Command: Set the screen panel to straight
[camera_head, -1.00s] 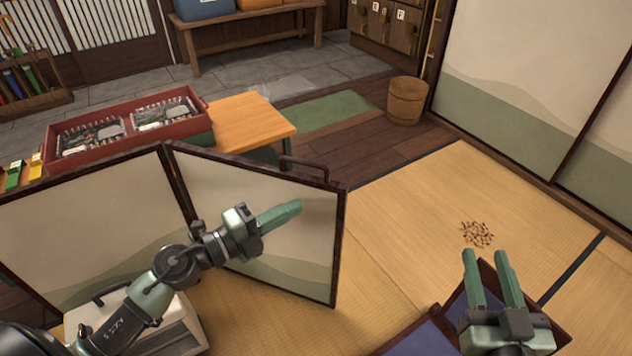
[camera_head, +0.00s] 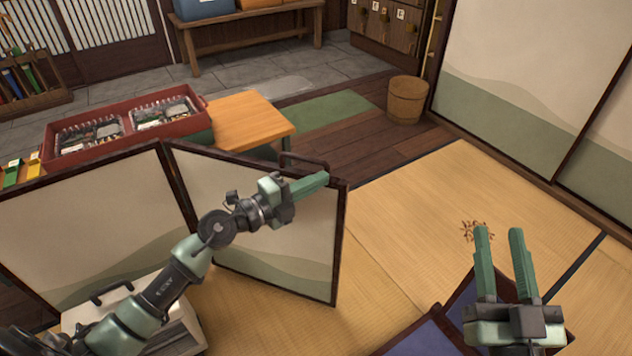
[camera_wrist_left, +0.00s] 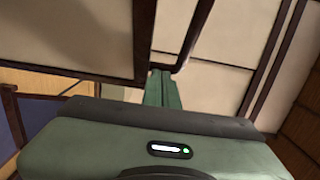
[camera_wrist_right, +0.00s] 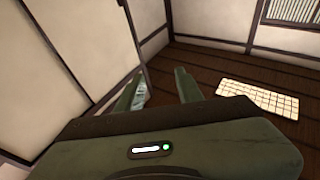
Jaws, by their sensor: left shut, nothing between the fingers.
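The folding screen stands on the tatami. Its left panel (camera_head: 90,225) and right panel (camera_head: 285,235) have dark frames and meet at an angle at the middle hinge. A dark handle (camera_head: 303,160) sits at the right panel's top, near its free edge. My left gripper (camera_head: 318,182) is shut and empty, in front of the right panel near its upper right corner. In the left wrist view its fingers (camera_wrist_left: 160,85) are together beside a dark frame bar; whether they touch it I cannot tell. My right gripper (camera_head: 499,233) is open and empty, at the right, away from the screen.
A red tray (camera_head: 60,145) of packed boxes and an orange table (camera_head: 245,120) stand behind the screen. A wooden bucket (camera_head: 407,100) stands farther back. Brown crumbs (camera_head: 470,231) lie on the tatami (camera_head: 400,240) by my right gripper. A blue-purple cushion (camera_head: 425,338) is below.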

